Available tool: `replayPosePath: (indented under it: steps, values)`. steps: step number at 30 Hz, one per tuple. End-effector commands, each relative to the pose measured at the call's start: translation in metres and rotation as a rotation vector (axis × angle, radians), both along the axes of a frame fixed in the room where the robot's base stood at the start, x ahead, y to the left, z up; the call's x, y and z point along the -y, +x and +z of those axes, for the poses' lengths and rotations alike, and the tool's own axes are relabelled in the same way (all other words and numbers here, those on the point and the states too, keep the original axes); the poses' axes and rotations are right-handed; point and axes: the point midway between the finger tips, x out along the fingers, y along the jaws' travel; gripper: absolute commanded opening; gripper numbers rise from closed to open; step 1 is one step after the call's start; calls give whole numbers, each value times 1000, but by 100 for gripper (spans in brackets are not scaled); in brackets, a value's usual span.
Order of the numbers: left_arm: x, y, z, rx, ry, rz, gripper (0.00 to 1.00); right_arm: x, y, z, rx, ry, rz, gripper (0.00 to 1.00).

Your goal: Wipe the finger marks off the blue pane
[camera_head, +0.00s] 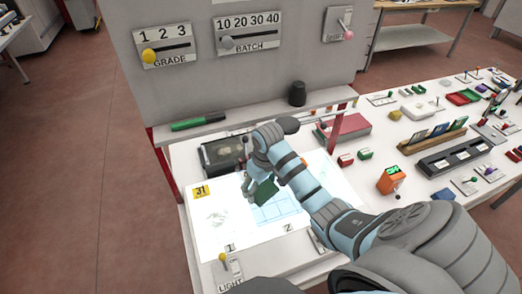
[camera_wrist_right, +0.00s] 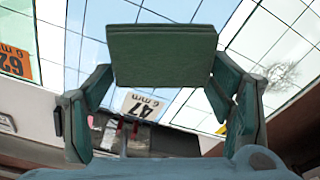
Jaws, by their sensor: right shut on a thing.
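My right gripper (camera_head: 256,186) is over the lit white table and is shut on a small dark green block (camera_head: 265,192). The block (camera_wrist_right: 162,55) spans its fingers in the right wrist view. A grey smudge (camera_head: 217,218) shows left of the gripper, below a yellow tag marked 31 (camera_head: 202,191). The wrist view shows a smudge (camera_wrist_right: 283,75) on gridded glass at right. Whether the block touches glass is unclear. My left gripper is not in view.
A panel with GRADE and BATCH sliders (camera_head: 248,44) rises behind the table. Its shelf carries a green marker (camera_head: 197,123) and a dark cup (camera_head: 297,93). A dark tray (camera_head: 222,152) and red box (camera_head: 343,129) stand behind the lit area. An orange device (camera_head: 391,180) stands right.

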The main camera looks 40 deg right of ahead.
Motion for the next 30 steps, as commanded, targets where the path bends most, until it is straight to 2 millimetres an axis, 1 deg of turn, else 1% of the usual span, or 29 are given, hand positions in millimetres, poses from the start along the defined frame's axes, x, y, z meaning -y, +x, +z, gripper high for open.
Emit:
replayPosePath:
  steps: [11, 18, 23, 30]
  values:
    - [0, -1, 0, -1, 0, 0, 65, -7, 5, 33, -1, 1, 15, 44]
    - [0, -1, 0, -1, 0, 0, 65, 3, -2, 52, -2, 0, -6, 44]
    - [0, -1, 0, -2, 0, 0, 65, 6, -6, 57, -4, 0, -13, 44]
    - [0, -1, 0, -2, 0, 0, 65, 6, -6, 58, -4, 0, -14, 44]
